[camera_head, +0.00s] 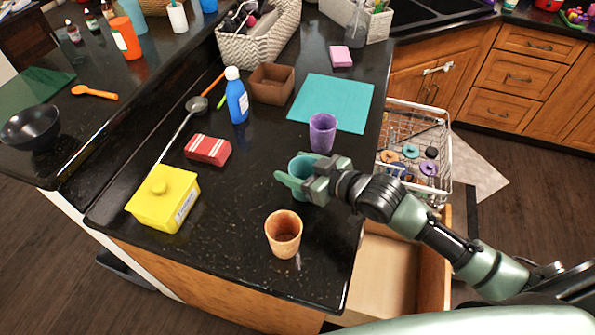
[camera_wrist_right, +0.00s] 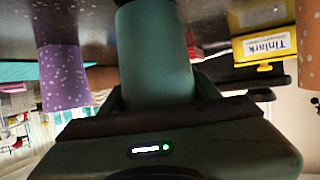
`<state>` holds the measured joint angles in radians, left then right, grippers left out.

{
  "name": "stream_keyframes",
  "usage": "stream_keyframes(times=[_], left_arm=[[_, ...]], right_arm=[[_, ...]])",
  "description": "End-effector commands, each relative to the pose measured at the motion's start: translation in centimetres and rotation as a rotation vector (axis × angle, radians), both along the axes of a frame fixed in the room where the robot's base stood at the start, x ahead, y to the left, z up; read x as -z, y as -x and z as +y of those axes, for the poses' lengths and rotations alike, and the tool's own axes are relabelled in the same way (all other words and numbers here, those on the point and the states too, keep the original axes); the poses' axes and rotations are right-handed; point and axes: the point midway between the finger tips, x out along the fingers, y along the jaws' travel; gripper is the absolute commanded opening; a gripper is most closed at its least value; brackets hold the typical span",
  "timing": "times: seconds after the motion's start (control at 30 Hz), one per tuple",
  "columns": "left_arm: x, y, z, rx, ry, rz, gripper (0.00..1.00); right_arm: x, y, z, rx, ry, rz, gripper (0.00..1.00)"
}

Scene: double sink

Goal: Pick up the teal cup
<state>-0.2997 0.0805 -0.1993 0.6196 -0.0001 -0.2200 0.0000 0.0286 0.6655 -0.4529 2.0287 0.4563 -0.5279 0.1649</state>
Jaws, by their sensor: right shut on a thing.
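The teal cup (camera_head: 299,168) stands on the black counter, between the purple cup and the orange cup. My right gripper (camera_head: 300,183) reaches in from the right and is shut on the teal cup, with a finger on its near side. In the right wrist view the teal cup (camera_wrist_right: 153,55) fills the middle, between the fingers. That view looks upside down, with the counter at the top. I cannot tell whether the cup is lifted off the counter. My left gripper is not in view.
A speckled purple cup (camera_head: 322,132) stands just behind, by a teal mat (camera_head: 332,101). An orange cup (camera_head: 283,233) stands in front. A yellow box (camera_head: 163,199) and a red block (camera_head: 208,149) lie left. An open drawer (camera_head: 385,275) and wire basket (camera_head: 412,150) are at right.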

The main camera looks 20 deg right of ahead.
Motion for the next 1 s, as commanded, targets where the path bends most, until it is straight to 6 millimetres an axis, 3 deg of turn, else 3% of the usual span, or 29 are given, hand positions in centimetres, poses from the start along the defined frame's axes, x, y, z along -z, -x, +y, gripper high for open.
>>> stream_keyframes(times=[0.17, 0.5, 0.7, 1.0], left_arm=[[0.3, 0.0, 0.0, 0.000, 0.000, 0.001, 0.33], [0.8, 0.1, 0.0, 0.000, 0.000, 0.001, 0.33], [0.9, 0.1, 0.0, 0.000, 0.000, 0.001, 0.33], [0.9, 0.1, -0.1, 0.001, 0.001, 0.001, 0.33]], right_arm=[[-2.9, 0.0, 0.0, -0.002, 0.001, -0.008, 0.22], [-11.9, -0.1, 0.0, 0.000, 0.001, -0.010, 0.22], [-16.1, 0.0, 0.0, 0.000, 0.002, -0.008, 0.22], [-18.9, 0.0, 0.0, 0.000, 0.001, -0.003, 0.22]])
